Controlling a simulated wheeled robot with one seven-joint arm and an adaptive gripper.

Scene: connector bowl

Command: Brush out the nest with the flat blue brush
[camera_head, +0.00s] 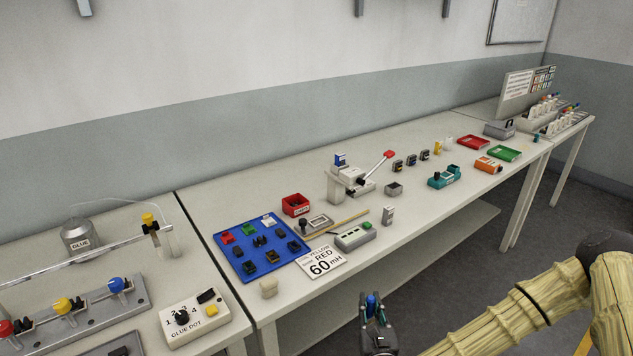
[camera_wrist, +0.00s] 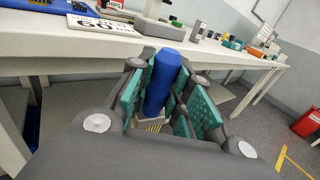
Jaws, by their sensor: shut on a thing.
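My gripper (camera_head: 374,312) hangs in front of the long table's near edge, clear of the tabletop. In the wrist view, its teal-padded fingers (camera_wrist: 163,95) are shut on the blue brush. The brush's blue handle (camera_wrist: 163,78) stands up between the pads, with pale bristles (camera_wrist: 150,125) low between the fingers. In the head view, only a small blue part of the brush (camera_head: 371,301) shows. A small grey block with a pale square recess (camera_head: 319,221) lies beside the blue mat and may be the nest; its inside is too small to read.
The blue mat (camera_head: 238,266) holds several small parts. A red bin (camera_head: 295,204), a 60 mH card (camera_head: 321,262), a grey box with a green button (camera_head: 355,236) and a lever press (camera_head: 352,181) stand nearby. The table's front edge (camera_head: 400,254) lies beyond my gripper.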

